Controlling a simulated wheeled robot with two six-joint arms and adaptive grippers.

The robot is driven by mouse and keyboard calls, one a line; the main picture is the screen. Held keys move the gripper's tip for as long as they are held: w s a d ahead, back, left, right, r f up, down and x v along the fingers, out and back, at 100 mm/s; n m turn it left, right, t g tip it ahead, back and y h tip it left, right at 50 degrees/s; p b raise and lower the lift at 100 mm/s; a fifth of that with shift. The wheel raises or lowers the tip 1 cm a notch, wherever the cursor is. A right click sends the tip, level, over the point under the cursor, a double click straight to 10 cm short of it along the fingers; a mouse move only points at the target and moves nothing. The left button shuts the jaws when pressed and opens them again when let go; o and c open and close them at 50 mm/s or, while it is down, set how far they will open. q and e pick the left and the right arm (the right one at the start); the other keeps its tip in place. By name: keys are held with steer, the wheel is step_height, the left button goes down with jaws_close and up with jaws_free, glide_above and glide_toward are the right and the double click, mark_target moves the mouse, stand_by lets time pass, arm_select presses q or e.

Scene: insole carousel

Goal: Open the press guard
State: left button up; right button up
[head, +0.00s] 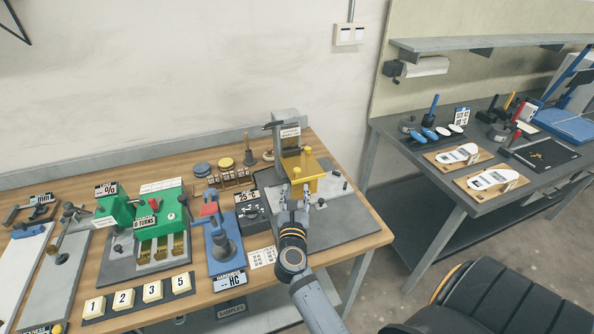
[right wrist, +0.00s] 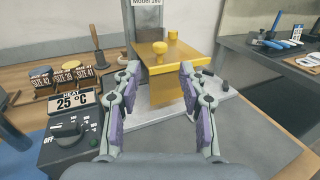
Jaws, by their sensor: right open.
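The press guard (head: 301,184) is a yellow cover on the press at the right end of the wooden bench. In the right wrist view the guard (right wrist: 175,52) shows a flat top with yellow knobs and a front face below, and it appears closed. My right gripper (head: 296,191) is in front of the guard, with its arm coming up from below. In the right wrist view my right gripper (right wrist: 160,72) is open and empty, its fingers pointing at the guard. I cannot tell whether they touch it. My left gripper is not in view.
A dark heat control box (right wrist: 72,128) stands left of the gripper. A green machine (head: 148,212) and a blue fixture (head: 222,245) stand further left. A grey plate (head: 345,218) lies right of the press, mostly clear. A second dark table (head: 470,185) stands at right.

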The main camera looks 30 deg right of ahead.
mark_target(297, 173)
steer(key=x, duration=1)
steer(key=shift+c, duration=0.5)
jaws_close()
